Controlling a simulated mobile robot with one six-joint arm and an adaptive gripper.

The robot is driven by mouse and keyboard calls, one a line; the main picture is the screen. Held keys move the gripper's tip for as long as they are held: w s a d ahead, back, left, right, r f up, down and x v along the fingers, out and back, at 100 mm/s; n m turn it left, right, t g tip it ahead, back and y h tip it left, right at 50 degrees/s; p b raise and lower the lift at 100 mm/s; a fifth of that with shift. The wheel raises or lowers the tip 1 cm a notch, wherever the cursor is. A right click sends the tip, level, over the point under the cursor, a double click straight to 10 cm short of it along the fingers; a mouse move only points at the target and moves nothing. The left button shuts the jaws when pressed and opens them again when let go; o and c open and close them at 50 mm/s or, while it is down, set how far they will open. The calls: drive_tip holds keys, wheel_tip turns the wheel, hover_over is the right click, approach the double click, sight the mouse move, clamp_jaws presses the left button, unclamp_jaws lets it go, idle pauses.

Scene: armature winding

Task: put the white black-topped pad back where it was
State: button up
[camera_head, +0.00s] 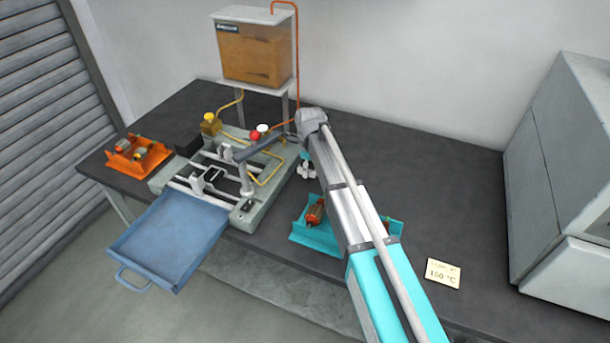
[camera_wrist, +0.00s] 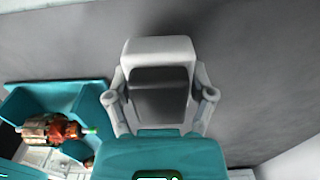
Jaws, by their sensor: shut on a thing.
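The white black-topped pad (camera_wrist: 158,52) is between the two fingers of my gripper (camera_wrist: 160,93) in the wrist view. Its white rim shows at the far end and its dark face is towards the camera. My gripper is shut on it. In the head view my gripper (camera_head: 307,170) is small and partly hidden by my arm, just right of the grey winding machine (camera_head: 262,208). The pad cannot be told clearly there.
A teal tray (camera_head: 308,240) with a red-brown armature (camera_head: 315,212) lies below my arm. An orange tray (camera_head: 140,160) is at the far left and a blue drawer tray (camera_head: 172,240) sticks out in front. A note card (camera_head: 443,273) lies right. The back right table is clear.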

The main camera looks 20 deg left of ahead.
sight(309, 179)
drive_tip(key=shift+f+b, duration=1.45)
drive_tip(key=shift+f, duration=0.2)
drive_tip(key=shift+f, duration=0.1)
drive_tip(key=o, duration=1)
drive_tip(key=shift+c, duration=0.2)
drive_tip(key=shift+r, duration=0.2)
wheel_tip(309, 179, up, 12)
drive_tip(key=p, duration=1.2)
